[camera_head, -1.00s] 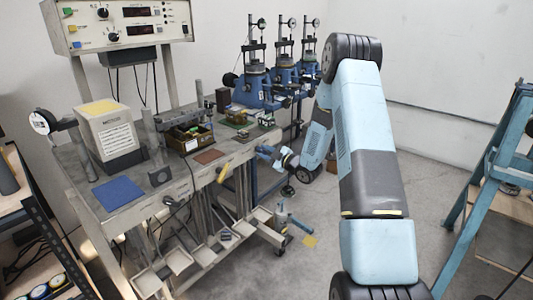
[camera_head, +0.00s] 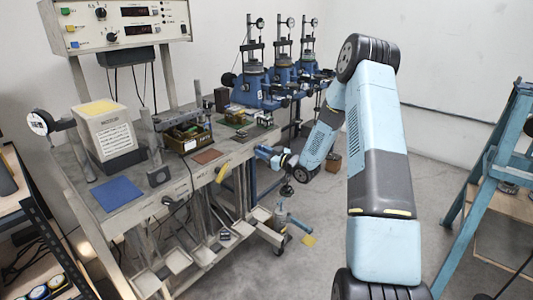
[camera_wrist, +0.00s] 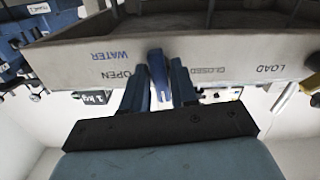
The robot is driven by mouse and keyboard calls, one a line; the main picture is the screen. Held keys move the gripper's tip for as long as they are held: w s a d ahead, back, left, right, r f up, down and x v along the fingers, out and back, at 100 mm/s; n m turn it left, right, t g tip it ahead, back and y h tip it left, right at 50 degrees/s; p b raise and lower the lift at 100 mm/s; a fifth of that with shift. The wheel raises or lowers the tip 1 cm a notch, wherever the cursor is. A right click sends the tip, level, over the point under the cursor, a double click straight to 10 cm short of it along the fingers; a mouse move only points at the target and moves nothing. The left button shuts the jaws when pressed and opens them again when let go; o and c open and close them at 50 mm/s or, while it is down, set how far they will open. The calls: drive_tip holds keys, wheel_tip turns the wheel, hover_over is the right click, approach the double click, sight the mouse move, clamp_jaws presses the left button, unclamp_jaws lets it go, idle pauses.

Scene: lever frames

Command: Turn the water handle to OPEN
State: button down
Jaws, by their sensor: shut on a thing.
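The blue water handle (camera_wrist: 158,70) shows in the wrist view, which is upside down. It stands between the fingers of my gripper (camera_wrist: 160,88), which is shut on it. The handle is in front of the bench's grey front panel, between the printed words OPEN (camera_wrist: 126,73) and CLOSED (camera_wrist: 207,71), with WATER (camera_wrist: 109,56) printed beside them. In the head view my gripper (camera_head: 270,154) is at the right end of the bench's front edge. The handle is too small and covered to make out clearly there.
A yellow handle (camera_head: 223,172) juts from the front edge, left of my gripper. Small trays (camera_head: 178,262) stand below. A blue frame (camera_head: 462,215) is at right; open floor lies between.

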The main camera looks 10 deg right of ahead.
drive_tip(key=shift+d+m, duration=0.2)
drive_tip(key=shift+m, duration=4.9)
drive_tip(key=c, duration=1.1)
unclamp_jaws()
drive_tip(key=shift+a, duration=0.1)
drive_tip(key=v, duration=1.3)
drive_tip(key=shift+s+d, duration=0.3)
